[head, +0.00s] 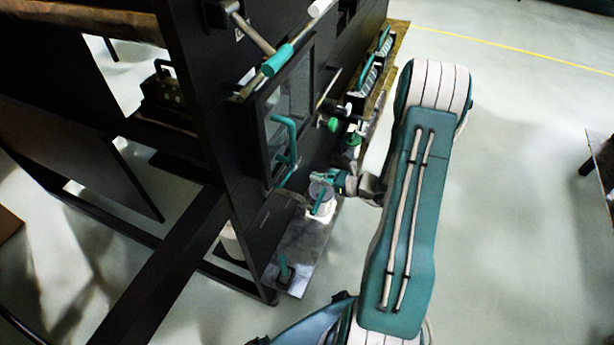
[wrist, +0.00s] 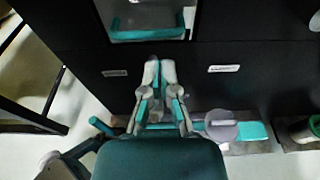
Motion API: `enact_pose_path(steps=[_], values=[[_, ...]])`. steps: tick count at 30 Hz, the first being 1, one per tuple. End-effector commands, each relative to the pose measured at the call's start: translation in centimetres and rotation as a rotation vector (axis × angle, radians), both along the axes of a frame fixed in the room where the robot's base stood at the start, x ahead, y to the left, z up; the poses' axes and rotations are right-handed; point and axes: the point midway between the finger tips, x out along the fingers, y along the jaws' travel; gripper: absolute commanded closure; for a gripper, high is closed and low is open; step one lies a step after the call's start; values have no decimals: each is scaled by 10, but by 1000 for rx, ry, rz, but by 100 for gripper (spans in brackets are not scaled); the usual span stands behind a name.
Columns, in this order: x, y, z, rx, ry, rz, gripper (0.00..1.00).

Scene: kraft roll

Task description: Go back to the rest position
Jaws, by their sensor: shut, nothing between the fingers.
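My gripper (wrist: 160,68) is shut and empty in the wrist view. Its two fingers lie close together, pointing at the black panel (wrist: 110,88) of the cabinet. In the head view my gripper (head: 326,178) is small and partly hidden among the parts at the cabinet's front. My teal arm stretches from the bottom of that view up along the cabinet's right side and bends back toward it. I cannot tell from these views whether the fingertips touch the panel.
A windowed door (head: 284,105) with a teal handle is on the cabinet front. A grey round-topped item (wrist: 221,125) with teal parts stands below the panel, right of my gripper. A metal plate (head: 303,255) juts out low. Floor (head: 520,210) to the right is open.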

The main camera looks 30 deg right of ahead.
Motion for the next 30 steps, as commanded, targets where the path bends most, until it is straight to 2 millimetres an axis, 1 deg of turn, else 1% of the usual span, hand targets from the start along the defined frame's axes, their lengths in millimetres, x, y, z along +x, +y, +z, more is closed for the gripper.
enact_pose_path(steps=[3,9,13,18,23,25,26,29,30], values=[[-18,-15,5,0,0,-5,100],[-47,-36,12,-2,1,-5,100],[-58,-45,15,-2,1,-1,100],[-63,-49,16,0,1,0,100],[-62,-48,17,-4,0,6,100],[-61,-42,23,-27,-3,39,100],[-60,-37,28,-45,-7,63,100],[-58,-12,50,-138,-23,192,100],[-58,0,60,-186,-32,255,100]])
